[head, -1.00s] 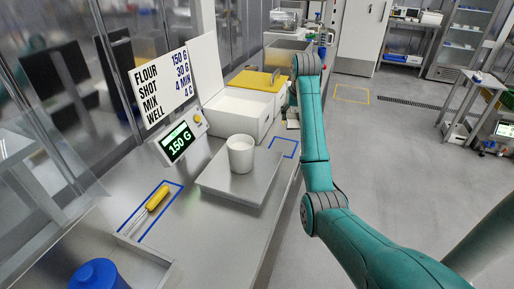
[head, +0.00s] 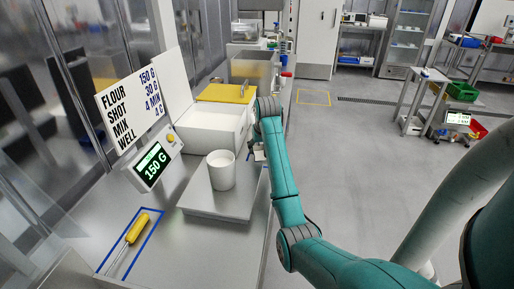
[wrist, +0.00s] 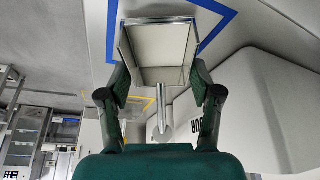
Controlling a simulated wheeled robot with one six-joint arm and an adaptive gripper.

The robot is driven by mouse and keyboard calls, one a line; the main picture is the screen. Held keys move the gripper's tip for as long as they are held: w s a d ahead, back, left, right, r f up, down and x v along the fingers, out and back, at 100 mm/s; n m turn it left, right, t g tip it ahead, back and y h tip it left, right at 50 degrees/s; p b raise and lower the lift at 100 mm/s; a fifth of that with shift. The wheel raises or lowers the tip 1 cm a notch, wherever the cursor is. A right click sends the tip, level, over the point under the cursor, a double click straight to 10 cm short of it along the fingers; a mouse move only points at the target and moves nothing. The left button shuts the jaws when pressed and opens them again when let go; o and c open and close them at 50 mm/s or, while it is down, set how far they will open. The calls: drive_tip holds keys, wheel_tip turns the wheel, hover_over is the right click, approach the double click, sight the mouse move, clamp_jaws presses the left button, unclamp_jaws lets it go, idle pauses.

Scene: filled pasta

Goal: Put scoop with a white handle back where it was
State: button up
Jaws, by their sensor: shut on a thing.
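The scoop shows in the wrist view as a boxy metal pan (wrist: 158,47) with a thin stem below it. A white handle cannot be made out. My gripper (wrist: 160,72) is shut on the scoop, one finger on each side of it. A blue tape outline (wrist: 222,20) on the counter shows just beyond the scoop and to its right. I cannot tell whether the scoop touches the counter. In the head view my arm mostly hides the gripper and scoop, beside the white box's near right corner.
A white box (head: 212,130) with a yellow board (head: 228,93) stands left of my arm. A yellow-handled tool (head: 137,228) lies in another blue outline. Open floor lies right.

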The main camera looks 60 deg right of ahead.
drive_tip(key=shift+f, duration=0.25)
drive_tip(key=o, duration=1.1)
drive_tip(key=shift+o, duration=0.2)
